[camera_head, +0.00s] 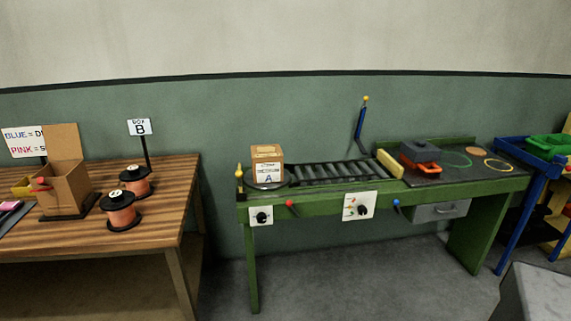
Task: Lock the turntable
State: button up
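The turntable (282,185) is a dark round disc at the left end of the green bench (330,202). A cardboard box (266,152) with a white label marked "A" stands upright on it and hides most of its top. A yellow-tipped upright piece (240,172) stands at its left edge. Below, a white panel (252,222) with a black knob (263,217) is on the bench front, with a red ball knob (290,203) to its right. I cannot tell whether the turntable is locked. My gripper is not in view.
A roller conveyor (335,172) runs right from the turntable. A second dial panel (352,211) and a blue ball knob (396,203) are on the bench front. A wooden table (150,230) with copper spools (122,212) stands left. Grey floor (350,275) in front is clear.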

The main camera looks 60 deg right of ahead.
aim_at(289, 202)
jog(key=u, duration=0.95)
jog(key=k, duration=0.1)
jog(key=z, duration=2.35)
jog(key=k, duration=0.95)
jog(key=u, duration=0.15)
jog(key=i, duration=0.65)
jog(key=z, duration=0.05)
